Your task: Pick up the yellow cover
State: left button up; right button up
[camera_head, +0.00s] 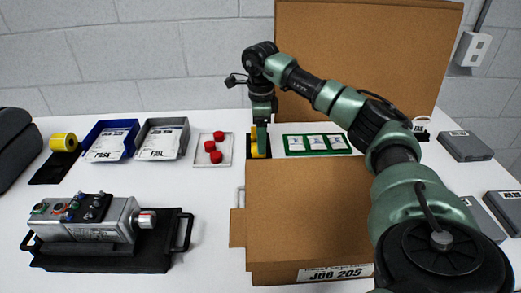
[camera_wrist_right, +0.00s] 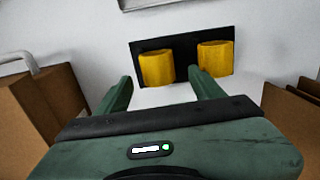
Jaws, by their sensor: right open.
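Two yellow covers stand side by side on a black mat (camera_wrist_right: 183,45) in the right wrist view, a left one (camera_wrist_right: 156,69) and a right one (camera_wrist_right: 215,58). My right gripper (camera_wrist_right: 159,80) is open and empty, its fingers pointing toward them. The left cover lies ahead of the gap between the fingers; the right one is beyond the right finger. In the head view my right gripper (camera_head: 262,138) points down above the mat and hides most of the covers; a bit of yellow cover (camera_head: 254,151) shows. My left gripper is not in view.
A yellow roll (camera_head: 64,142) sits far left.

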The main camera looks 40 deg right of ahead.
aim_at(255, 155)
jog(key=shift+a+f, duration=0.1)
jog(key=shift+f, duration=1.4)
jog(key=c, duration=1.4)
jog(key=shift+r, duration=0.1)
